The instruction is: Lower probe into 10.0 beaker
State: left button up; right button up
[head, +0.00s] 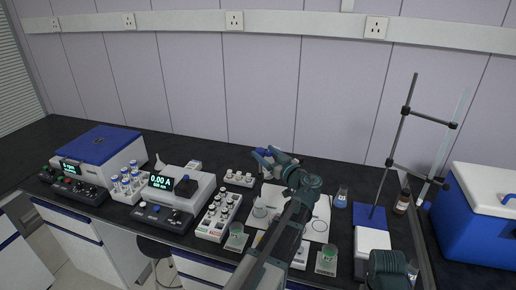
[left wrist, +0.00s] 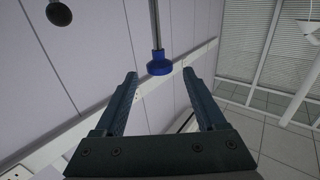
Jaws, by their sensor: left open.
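A blue-capped piece on a thin grey rod, probably the probe (left wrist: 159,62), shows in the left wrist view beyond and between my fingertips, apart from both. My left gripper (left wrist: 158,92) is open and empty. In the head view my left gripper (head: 266,159) is above the back of the bench, with blue beside its fingers. One beaker with green liquid (head: 237,238) stands left of my arm and another (head: 328,256) stands right of it. Clear glassware (head: 260,211) stands on a white sheet. The labels are too small to read, so I cannot tell which beaker is 10.0.
A vial rack (head: 219,216), a photometer-like device (head: 178,190) and a blue-lidded machine (head: 100,146) fill the left. A blue-liquid bottle (head: 341,197), a brown bottle (head: 402,201), a tall stand (head: 389,165) and a blue cooler (head: 470,215) are at right.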

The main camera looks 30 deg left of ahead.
pick_arm(q)
jog(key=v, duration=0.7)
jog(key=shift+d, duration=0.2)
jog(key=shift+s, duration=0.1)
